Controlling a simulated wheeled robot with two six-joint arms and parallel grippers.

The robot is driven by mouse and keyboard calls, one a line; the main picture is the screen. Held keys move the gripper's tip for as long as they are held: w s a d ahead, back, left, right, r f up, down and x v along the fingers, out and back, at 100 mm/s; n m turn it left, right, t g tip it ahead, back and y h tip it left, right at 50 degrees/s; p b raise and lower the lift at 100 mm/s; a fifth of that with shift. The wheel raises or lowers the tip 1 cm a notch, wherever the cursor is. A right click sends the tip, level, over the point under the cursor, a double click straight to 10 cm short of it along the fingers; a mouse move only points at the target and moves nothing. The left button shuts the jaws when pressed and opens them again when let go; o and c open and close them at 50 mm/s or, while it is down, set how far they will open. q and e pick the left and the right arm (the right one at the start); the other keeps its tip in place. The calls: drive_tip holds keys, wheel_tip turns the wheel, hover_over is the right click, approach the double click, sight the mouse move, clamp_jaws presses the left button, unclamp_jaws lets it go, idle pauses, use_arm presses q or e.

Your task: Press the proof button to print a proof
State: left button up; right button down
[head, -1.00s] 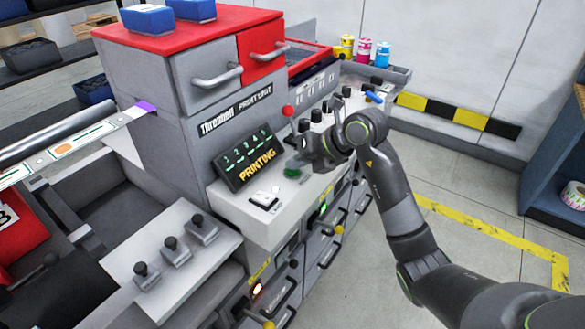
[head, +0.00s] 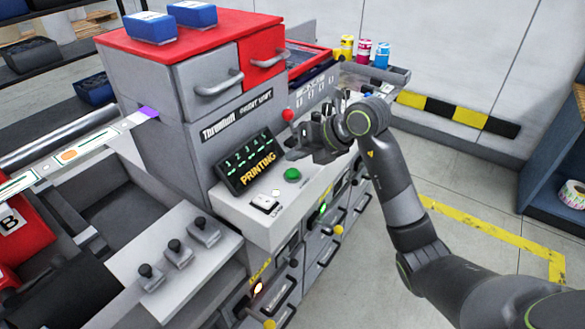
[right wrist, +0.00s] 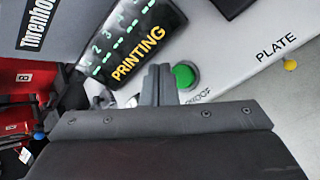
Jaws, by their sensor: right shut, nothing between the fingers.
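The green round proof button (head: 292,175) sits on the light console ledge, right of the display (head: 250,162), which reads PRINTING in yellow under green digits. In the right wrist view the button (right wrist: 184,76) lies just right of my fingertips, with its printed label partly hidden by the gripper. My right gripper (head: 291,155) is shut and empty, its tips just above and behind the button in the head view, apart from it as far as I can see. My left gripper is not in view.
A white rocker switch (head: 264,203) lies left of the button. A red-knobbed lever (head: 288,115) stands behind my gripper. Several black-knobbed levers (head: 174,248) stand on the left panel. Drawers line the front below, and the floor at right is clear.

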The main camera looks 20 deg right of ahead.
sight(297, 174)
wheel_tip(297, 174, up, 3)
drive_tip(key=shift+r+p, duration=0.2)
drive_tip(key=shift+p, duration=0.65)
drive_tip(key=shift+f, duration=0.1)
